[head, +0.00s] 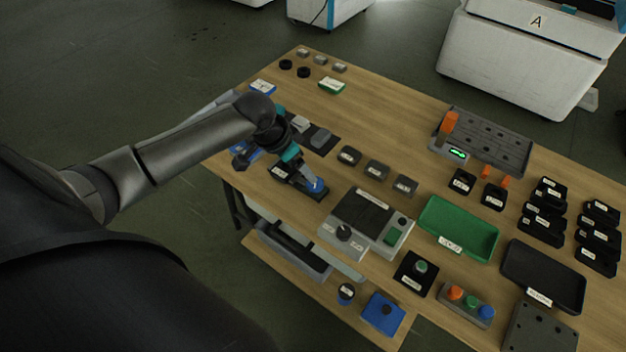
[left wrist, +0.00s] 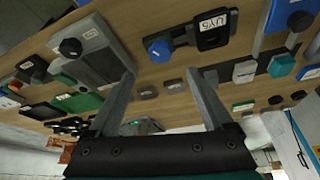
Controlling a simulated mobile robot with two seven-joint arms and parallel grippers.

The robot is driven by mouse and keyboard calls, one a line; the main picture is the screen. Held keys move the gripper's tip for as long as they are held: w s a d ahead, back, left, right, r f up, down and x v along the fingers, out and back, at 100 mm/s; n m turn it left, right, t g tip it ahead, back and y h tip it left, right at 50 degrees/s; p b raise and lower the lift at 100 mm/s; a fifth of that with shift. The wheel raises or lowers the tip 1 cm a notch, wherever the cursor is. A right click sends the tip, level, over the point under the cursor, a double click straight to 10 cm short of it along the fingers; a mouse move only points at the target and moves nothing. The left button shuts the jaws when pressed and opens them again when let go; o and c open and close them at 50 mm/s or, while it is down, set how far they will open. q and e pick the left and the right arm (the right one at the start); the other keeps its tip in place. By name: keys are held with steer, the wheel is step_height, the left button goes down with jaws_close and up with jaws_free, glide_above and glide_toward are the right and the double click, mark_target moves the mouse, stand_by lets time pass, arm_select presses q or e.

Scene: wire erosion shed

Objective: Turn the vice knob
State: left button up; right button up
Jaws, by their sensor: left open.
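The vice (head: 310,193) is a small black unit with a white label, near the table's front-left edge. In the left wrist view its black, labelled body (left wrist: 213,38) shows at the top, with a round blue knob (left wrist: 159,50) at its left end. The knob (head: 316,186) is partly covered by my gripper in the head view. My left gripper (left wrist: 160,72) is open and empty, with the knob in line with the gap between its fingertips. In the head view this gripper (head: 312,183) is right over the vice. I cannot tell whether it touches the knob.
A grey device with a black dial (head: 344,232) and green button stands right of the vice. A green tray (head: 462,218) is farther right. A blue box (head: 383,314) lies on the lower front ledge.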

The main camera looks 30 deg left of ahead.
mark_target(311, 185)
arm_select(q)
steer(key=b+x, duration=0.2)
steer(key=x, duration=0.7)
steer(key=shift+w+f+b, duration=0.2)
steer(key=shift+f+b, duration=0.1)
jaws_close()
stand_by(0.3)
